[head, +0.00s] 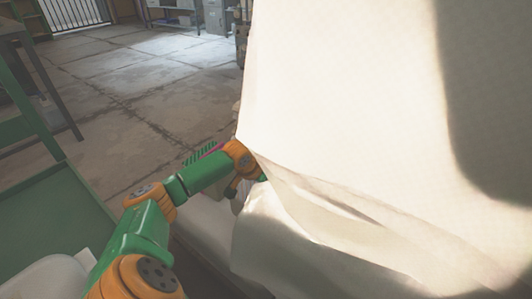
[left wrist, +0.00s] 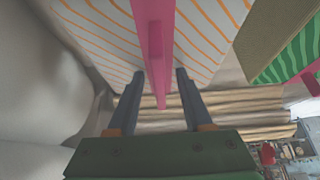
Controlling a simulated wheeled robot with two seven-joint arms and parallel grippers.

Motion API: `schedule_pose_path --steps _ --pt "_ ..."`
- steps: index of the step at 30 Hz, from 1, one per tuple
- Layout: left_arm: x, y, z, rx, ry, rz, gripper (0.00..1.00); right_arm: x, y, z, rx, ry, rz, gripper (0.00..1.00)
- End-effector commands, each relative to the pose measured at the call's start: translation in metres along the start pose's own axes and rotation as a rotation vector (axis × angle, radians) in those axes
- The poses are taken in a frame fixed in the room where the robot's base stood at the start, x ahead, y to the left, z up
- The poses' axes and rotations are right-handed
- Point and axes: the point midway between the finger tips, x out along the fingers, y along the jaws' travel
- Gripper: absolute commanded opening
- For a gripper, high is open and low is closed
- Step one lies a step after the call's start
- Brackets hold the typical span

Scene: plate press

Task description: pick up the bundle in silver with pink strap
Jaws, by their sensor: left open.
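In the left wrist view, a pale silver-white bundle (left wrist: 98,35) with thin orange stripes fills the upper middle. A pink strap (left wrist: 153,15) with a raised bar runs down its middle. My left gripper (left wrist: 160,75) is open, with one dark finger on each side of the strap and the tips close to the bundle's face. I cannot tell whether they touch it. In the head view my left arm reaches behind a large pale sheet-like surface, and its gripper is mostly hidden. My right gripper is in neither view.
A green striped bundle (left wrist: 295,55) with a pink strap lies to the right in the wrist view. Tan layered material (left wrist: 230,105) is below. A large pale surface (head: 350,90) blocks much of the head view. Concrete floor (head: 110,100) is open at left, beside a green frame.

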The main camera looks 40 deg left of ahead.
Motion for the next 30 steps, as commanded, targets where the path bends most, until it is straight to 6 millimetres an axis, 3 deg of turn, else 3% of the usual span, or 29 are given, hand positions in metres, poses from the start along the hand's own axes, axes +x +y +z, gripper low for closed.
schedule_pose_path --steps 2,6,8,30 --pt "0.0001 0.0 0.0001 0.0 0.0 0.0 0.5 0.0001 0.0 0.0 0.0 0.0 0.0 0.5" --pt "0.0001 0.0 0.0001 0.0 0.0 0.0 0.13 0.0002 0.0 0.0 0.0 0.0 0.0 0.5" --pt "0.0 0.0 0.0001 0.0 0.0 0.0 0.0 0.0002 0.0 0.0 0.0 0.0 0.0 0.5" --pt "-0.0001 -0.0002 0.0 -0.002 0.0 0.0 0.0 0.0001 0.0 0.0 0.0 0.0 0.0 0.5"
